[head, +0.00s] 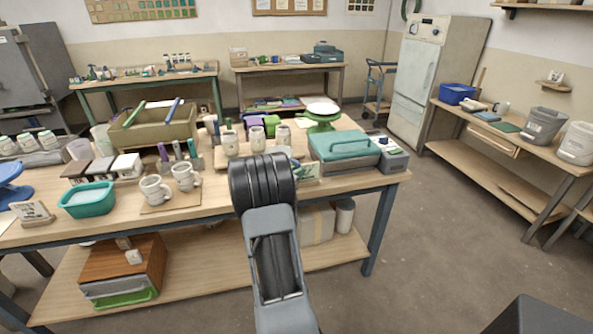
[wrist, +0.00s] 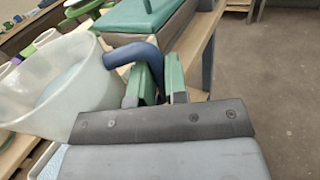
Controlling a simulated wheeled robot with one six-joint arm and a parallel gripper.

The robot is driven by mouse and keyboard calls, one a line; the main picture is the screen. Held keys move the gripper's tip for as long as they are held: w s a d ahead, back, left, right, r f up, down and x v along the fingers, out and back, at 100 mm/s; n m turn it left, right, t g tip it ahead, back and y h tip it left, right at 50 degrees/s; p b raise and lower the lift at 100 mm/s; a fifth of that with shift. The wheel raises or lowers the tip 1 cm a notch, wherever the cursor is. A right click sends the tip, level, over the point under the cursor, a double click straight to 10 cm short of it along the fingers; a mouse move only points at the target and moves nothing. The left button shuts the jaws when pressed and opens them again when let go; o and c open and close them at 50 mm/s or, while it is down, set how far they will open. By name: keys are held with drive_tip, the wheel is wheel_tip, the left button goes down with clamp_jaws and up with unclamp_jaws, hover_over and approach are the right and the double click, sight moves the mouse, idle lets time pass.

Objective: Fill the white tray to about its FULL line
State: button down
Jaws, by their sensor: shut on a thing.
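In the wrist view my gripper (wrist: 162,82), with green finger pads, is shut on the blue handle (wrist: 130,52) of a translucent whitish jug (wrist: 48,112). The jug is at the left of that view, its mouth showing. The pale inside looks filled, but I cannot tell how far. A pale, white-edged piece (wrist: 46,164) shows at the bottom left below the jug; I cannot tell whether it is the white tray. In the head view my arm hides the gripper, and I cannot pick out the white tray or its FULL line for certain.
The worktable (head: 232,190) is crowded: a teal tub (head: 88,200), two mugs (head: 155,189) on a board, a beige basin (head: 180,131), several jars, a green turntable (head: 322,124) and a teal-lidded box (head: 343,146). The floor (head: 450,230) at right is clear.

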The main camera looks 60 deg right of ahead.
sight(299, 164)
drive_tip(key=r+n+p, duration=0.1)
drive_tip(key=p, duration=0.1)
drive_tip(key=r+n+p, duration=0.1)
drive_tip(key=n+p, duration=0.1)
drive_tip(key=p, duration=0.1)
drive_tip(key=shift+s+r+h+p, duration=0.3)
drive_tip(key=shift+s+r, duration=0.05)
drive_tip(key=shift+r, duration=0.05)
drive_tip(key=shift+r+n+p, duration=0.1)
drive_tip(key=shift+n+p, duration=0.2)
drive_tip(key=shift+f+n, duration=0.25)
drive_tip(key=shift+n, duration=0.05)
